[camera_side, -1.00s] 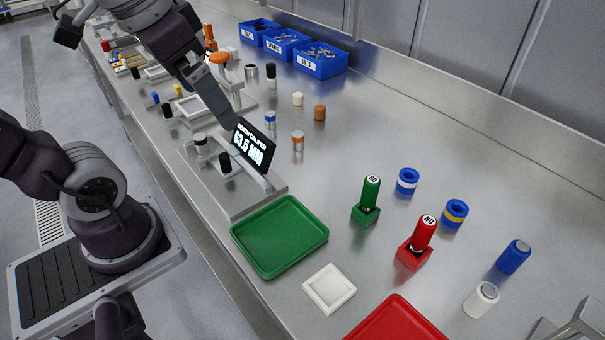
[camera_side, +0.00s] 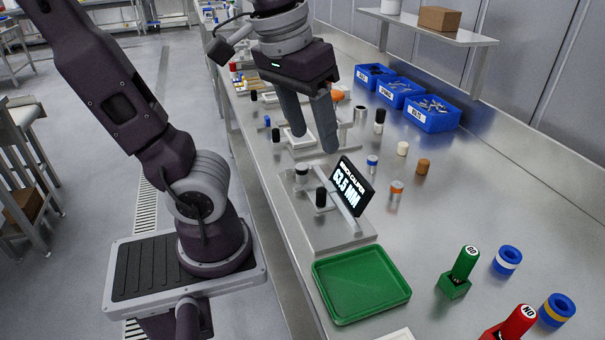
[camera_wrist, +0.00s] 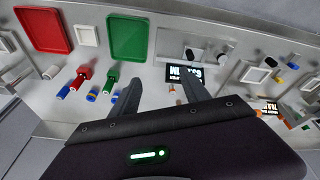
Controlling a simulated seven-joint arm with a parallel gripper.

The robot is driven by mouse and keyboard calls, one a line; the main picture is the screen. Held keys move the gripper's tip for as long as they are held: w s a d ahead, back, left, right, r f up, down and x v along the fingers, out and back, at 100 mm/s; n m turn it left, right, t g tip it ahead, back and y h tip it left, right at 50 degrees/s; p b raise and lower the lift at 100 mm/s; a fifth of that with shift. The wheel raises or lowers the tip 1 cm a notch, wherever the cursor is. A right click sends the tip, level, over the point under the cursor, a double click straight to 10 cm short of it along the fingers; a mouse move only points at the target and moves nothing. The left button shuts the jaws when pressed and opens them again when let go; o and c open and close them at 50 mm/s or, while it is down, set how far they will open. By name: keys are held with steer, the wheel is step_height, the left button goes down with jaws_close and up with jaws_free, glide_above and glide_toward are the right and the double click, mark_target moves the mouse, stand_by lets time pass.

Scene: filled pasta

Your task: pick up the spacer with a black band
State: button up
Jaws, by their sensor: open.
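A spacer with a black part and a pale part (camera_side: 380,121) stands upright on the bench right of my gripper in the side view. A pale cylinder with a dark band (camera_side: 302,173) stands by the caliper; I cannot tell which of the two is the black-banded spacer. My gripper (camera_side: 314,140) is open and empty, fingers pointing down above the bench behind the caliper display (camera_side: 352,183). Its fingers also show in the wrist view (camera_wrist: 163,92), spread apart, with the display (camera_wrist: 184,75) near the right finger.
Orange-banded (camera_side: 396,191), blue-banded (camera_side: 372,163), white (camera_side: 402,148) and brown (camera_side: 423,166) cylinders stand right of the caliper. A green tray (camera_side: 330,306), green gauge (camera_side: 462,270) and red gauge (camera_side: 516,324) are nearer. Blue bins (camera_side: 433,119) line the back. Bare bench lies at right.

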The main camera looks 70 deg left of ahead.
steer(key=w+a+f+n+g+y, duration=0.4)
steer(key=w+a+n+g+y, duration=0.15)
steer(key=a+n, duration=0.45)
steer(key=w+a+r+n+y, duration=0.3)
steer(key=r+n+y, duration=0.3)
steer(key=y, duration=0.1)
glide_toward(303, 167)
steer(key=shift+a+f, duration=0.25)
steer(key=shift+a, duration=0.35)
steer(key=x, duration=0.7)
steer(key=shift+s, duration=0.15)
steer(key=shift+r, duration=0.1)
jaws_close()
